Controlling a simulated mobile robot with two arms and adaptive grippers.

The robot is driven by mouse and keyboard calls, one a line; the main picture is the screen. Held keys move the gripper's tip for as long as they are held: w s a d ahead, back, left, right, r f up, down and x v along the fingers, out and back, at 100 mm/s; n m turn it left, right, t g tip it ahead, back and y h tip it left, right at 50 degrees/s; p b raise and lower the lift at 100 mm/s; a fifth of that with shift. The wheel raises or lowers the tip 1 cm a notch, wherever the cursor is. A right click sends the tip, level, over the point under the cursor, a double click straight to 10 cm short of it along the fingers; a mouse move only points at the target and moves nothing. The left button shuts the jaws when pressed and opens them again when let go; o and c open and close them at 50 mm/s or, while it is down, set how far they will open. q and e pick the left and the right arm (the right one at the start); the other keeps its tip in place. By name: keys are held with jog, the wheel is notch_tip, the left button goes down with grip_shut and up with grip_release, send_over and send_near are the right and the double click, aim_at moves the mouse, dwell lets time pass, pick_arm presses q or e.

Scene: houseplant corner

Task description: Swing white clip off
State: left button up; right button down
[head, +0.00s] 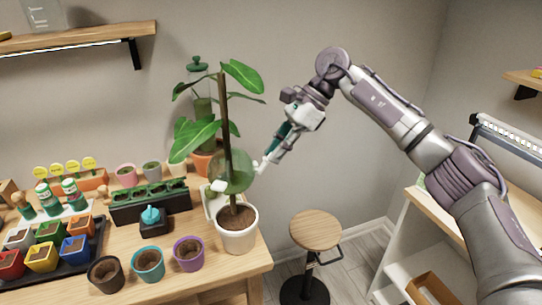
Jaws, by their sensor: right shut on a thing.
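A tall potted plant with broad green leaves (244,77) and a brown stem (226,120) stands in a white pot (237,239) at the table's right front. A translucent green round pod (232,180) sits around the lower stem. A small white piece (219,186) shows at the pod's left side. My right gripper (262,165) reaches in from the right, its tips at the pod's right edge. It is shut on a small white part there, which looks like the white clip; the fingers partly hide it. My left gripper is out of view.
A black planter tray (150,203), small colored pots (189,254), and a teal-topped bottle (151,218) crowd the table (218,277) to the left. A stool (316,230) and white shelf unit (410,250) are to the right.

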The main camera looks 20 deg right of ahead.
jog(key=shift+d+f+y+b, duration=0.3)
jog(key=shift+y+b, duration=0.25)
jog(key=shift+y, duration=0.1)
jog(key=shift+d+f+y+b, duration=0.25)
jog(key=shift+y+b, duration=0.25)
jog(key=shift+y, duration=0.15)
jog(key=c, duration=1.1)
grip_release()
jog(key=v, duration=1.2)
jog(key=shift+w+f, duration=0.1)
